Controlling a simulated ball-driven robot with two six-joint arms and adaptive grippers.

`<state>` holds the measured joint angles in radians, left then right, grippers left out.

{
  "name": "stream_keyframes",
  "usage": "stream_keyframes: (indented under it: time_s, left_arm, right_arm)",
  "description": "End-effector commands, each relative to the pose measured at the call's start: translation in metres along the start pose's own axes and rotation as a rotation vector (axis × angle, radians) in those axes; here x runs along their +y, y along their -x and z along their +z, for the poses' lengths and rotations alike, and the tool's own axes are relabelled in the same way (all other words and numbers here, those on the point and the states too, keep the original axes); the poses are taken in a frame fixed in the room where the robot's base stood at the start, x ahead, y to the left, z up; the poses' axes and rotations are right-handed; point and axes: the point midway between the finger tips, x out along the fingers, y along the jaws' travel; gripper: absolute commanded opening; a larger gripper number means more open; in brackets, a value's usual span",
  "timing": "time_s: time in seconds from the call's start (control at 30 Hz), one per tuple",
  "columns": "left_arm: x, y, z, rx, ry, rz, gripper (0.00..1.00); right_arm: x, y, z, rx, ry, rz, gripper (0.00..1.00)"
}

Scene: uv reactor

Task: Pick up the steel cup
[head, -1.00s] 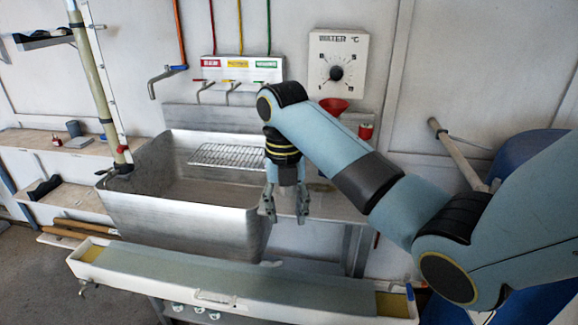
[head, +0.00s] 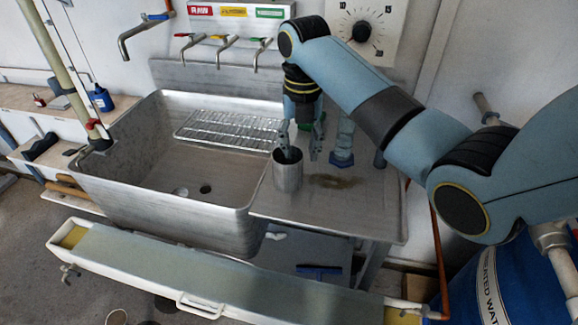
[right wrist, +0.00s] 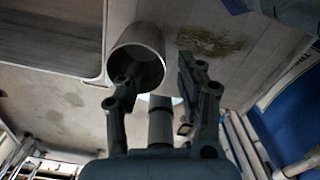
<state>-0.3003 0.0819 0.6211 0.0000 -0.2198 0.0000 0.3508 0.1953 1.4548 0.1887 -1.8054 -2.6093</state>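The steel cup (head: 288,178) stands upright on the metal draining top beside the sink, near the sink's right edge. In the right wrist view the cup (right wrist: 138,32) shows its open mouth towards the camera. My right gripper (head: 301,154) points down at the cup's rim, with its fingers spread apart. One finger overlaps the cup's mouth and seems to reach into it or just above it; the other is outside, to the right. The right wrist view also shows the gripper (right wrist: 158,78) open, with the cup wall not clamped. My left gripper is not in view.
The deep steel sink (head: 150,215) with a wire rack (head: 228,130) lies to the left. A long white trough (head: 185,285) runs along the front. A blue barrel (head: 510,280) stands at right.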

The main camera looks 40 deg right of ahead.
Motion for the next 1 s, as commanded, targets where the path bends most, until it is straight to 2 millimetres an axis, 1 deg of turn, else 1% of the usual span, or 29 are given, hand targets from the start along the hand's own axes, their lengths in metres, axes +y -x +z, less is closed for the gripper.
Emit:
stream_keyframes:
  time_s: [0.03,0.17,0.27,0.4,0.5,0.6,0.8,1.0]
  left_arm:
    - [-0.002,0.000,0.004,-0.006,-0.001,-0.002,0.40]
    - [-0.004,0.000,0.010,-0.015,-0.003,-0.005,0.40]
    - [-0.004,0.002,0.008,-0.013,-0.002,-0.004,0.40]
    - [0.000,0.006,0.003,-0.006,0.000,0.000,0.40]
    - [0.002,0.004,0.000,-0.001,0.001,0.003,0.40]
    - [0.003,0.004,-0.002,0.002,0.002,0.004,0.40]
    - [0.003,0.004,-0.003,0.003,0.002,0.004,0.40]
    - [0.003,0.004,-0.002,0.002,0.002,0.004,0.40]
  right_arm:
    - [0.000,-0.007,0.000,0.002,0.000,-0.001,0.38]
    - [0.000,-0.018,0.000,0.001,0.000,-0.001,0.38]
    - [0.000,-0.028,-0.002,0.004,0.000,-0.001,0.38]
    - [0.002,-0.051,-0.003,0.003,0.000,-0.001,0.38]
    - [0.002,-0.064,-0.003,0.002,0.000,-0.001,0.38]
    - [0.002,-0.070,-0.002,0.000,0.000,0.000,0.38]
    - [0.002,-0.070,-0.002,0.000,0.001,0.000,0.38]
    - [0.002,-0.070,-0.002,0.000,0.001,0.000,0.12]
